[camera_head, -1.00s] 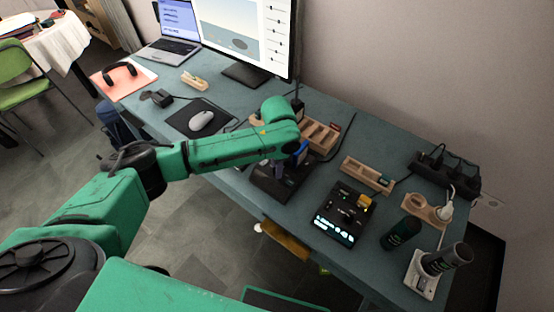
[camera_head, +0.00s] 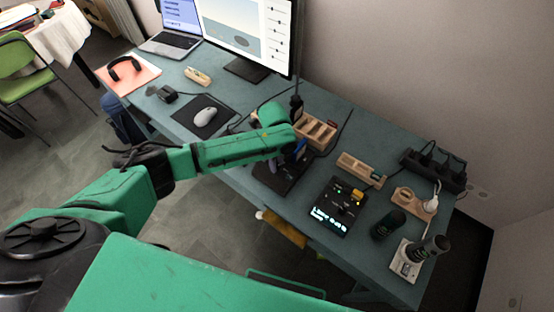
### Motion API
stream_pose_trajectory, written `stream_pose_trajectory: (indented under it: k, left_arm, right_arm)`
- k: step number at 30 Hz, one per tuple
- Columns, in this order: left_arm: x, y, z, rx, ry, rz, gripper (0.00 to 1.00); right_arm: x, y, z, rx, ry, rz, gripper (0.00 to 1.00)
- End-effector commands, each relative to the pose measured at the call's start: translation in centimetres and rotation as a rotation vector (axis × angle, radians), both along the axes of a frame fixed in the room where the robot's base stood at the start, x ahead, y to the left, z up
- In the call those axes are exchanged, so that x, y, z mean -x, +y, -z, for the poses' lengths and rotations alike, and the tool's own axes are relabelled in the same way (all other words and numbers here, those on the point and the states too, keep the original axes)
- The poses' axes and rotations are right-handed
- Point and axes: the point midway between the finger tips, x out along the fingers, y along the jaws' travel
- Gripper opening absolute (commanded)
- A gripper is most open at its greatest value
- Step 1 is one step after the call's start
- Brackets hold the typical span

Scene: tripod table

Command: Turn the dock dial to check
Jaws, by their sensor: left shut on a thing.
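A black dock-like device (camera_head: 270,178) lies near the front edge of the desk, partly covered by my left arm. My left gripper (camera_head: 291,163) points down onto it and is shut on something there. Its dark fingers and the wrist hide the dial, so I cannot see the dial's marks or setting. To the right is a black panel (camera_head: 327,222) with a lit display, small controls and a yellow part. My right gripper is not in view.
A wooden organiser (camera_head: 314,132) stands close behind my left gripper. A monitor, laptop (camera_head: 172,45) and mouse (camera_head: 205,116) are farther left. A dark can (camera_head: 388,224), a tilted dark cylinder (camera_head: 428,249) and a power strip (camera_head: 435,170) are at the right.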

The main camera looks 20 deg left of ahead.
Motion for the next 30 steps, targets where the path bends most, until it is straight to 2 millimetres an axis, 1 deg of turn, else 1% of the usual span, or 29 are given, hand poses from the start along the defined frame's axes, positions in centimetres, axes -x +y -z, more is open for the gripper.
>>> stream_pose_trajectory:
  k: [1,6,18,24,30]
  left_arm:
    - [-0.12,-0.05,-0.30,0.002,-0.003,0.040,0.00]
    - [-0.13,-0.04,-0.26,0.002,-0.003,0.201,0.00]
    - [-0.20,-0.01,-0.17,0.002,-0.004,0.543,0.00]
    - [-0.22,-0.01,-0.16,0.002,-0.004,0.652,0.00]
    - [-0.22,-0.01,-0.17,0.002,-0.004,0.708,0.00]
  right_arm:
    - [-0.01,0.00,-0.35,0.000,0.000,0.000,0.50]
    - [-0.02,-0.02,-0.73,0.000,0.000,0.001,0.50]
    - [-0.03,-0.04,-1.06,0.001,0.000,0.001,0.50]
    - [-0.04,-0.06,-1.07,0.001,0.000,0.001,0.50]
    - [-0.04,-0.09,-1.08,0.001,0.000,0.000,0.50]
